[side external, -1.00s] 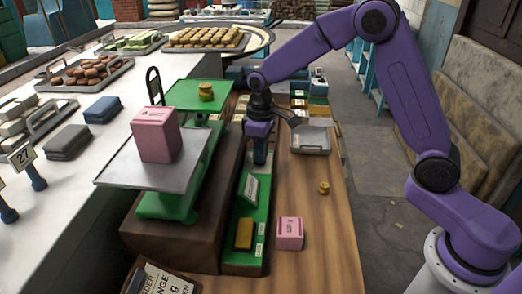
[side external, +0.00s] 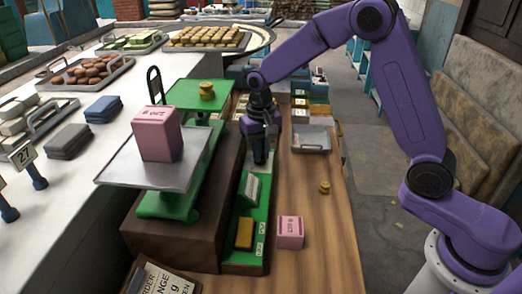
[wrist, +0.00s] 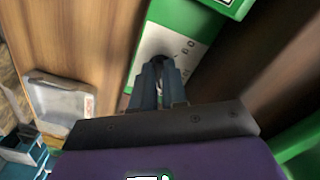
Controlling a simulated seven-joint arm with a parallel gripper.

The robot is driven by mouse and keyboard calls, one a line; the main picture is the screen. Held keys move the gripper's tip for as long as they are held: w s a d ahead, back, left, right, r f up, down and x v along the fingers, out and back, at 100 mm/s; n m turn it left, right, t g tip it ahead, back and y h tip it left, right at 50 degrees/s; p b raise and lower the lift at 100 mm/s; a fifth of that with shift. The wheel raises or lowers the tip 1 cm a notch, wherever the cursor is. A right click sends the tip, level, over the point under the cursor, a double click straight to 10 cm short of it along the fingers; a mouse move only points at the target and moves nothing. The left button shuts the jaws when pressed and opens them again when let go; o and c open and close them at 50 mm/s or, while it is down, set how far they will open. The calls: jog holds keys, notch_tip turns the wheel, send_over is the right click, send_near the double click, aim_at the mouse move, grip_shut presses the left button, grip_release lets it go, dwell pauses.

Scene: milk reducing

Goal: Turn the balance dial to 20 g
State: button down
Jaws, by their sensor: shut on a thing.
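The balance is green, with a grey tray (side external: 120,168) bearing a pink box (side external: 158,135) and a green pan (side external: 185,92) bearing stacked brass weights (side external: 207,90). In the wrist view, a white dial plate (wrist: 160,40) with dark marks lies on a green panel. My gripper (wrist: 163,72) points down at this plate, its fingers close together on a small dark part at the dial, mostly hidden between them. In the side view, my gripper (side external: 259,158) is low over the green base beside the brown block. The dial's reading is not legible.
On the wooden table, a second pink box (side external: 290,232), a small brass weight (side external: 324,187) and a grey tray (side external: 311,139) stand right of the green base. A brass-coloured block (side external: 244,233) lies on the base's near end. The table's front right is clear.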

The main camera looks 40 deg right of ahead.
jog(key=shift+m, duration=0.3)
dwell(0.4)
jog(key=c, duration=1.2)
grip_release()
jog(key=shift+o, duration=0.2)
jog(key=shift+r, duration=0.1)
notch_tip(320, 180, up, 17)
jog(key=shift+r, duration=0.15)
